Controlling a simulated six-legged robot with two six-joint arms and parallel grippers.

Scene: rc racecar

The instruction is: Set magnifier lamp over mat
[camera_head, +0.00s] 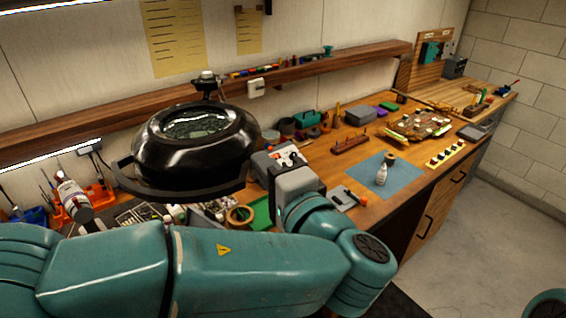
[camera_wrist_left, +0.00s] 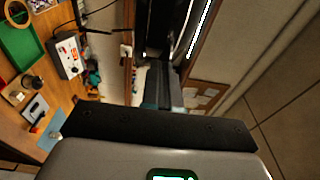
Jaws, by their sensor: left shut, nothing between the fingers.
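The magnifier lamp (camera_head: 192,150) has a big glossy black round head with a glass lens on top and a black curved bar around its near side. It hangs over the left part of the bench in the head view. The blue mat (camera_head: 404,177) lies flat to the right, with a small pale bottle (camera_head: 381,175) on it. The mat also shows at the lower left of the wrist view (camera_wrist_left: 51,131). My left gripper (camera_head: 292,181) is shut and empty, just right of the lamp head; its fingertips are hard to make out. My right gripper is out of view.
A white box with red and black parts (camera_wrist_left: 69,55) stands by the wall close to my left gripper. A wooden shelf (camera_head: 310,68) runs along the wall.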

